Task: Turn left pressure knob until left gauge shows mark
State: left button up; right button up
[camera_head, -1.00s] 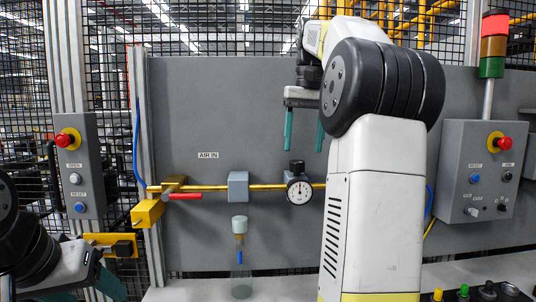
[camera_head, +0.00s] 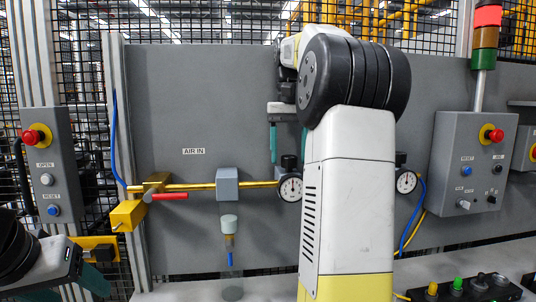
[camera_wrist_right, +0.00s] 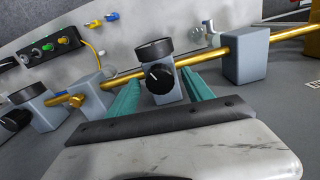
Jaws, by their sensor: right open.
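The left gauge (camera_head: 290,188) is a white dial with a black rim on the brass pipe; its needle points roughly up, and the mark is too small to read. The black left pressure knob (camera_head: 289,162) sits above it. My right gripper (camera_head: 289,149) is open above the knob, pointing down, partly hidden by my arm. In the right wrist view the knob (camera_wrist_right: 158,78), with a white line, lies between its teal fingers, with gaps visible. My left gripper (camera_head: 93,279) is at the lower left, away from the knob; its jaw opening is unclear.
A grey block (camera_head: 228,184) and a red-handled valve (camera_head: 166,196) are left on the pipe. A second gauge (camera_head: 406,181) is right of my arm. Button boxes (camera_head: 45,165) and (camera_head: 476,165) flank the panel. A black button strip (camera_head: 465,291) lies at lower right.

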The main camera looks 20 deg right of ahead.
jog(key=shift+f, duration=0.2)
jog(key=shift+c, duration=0.2)
grip_shut()
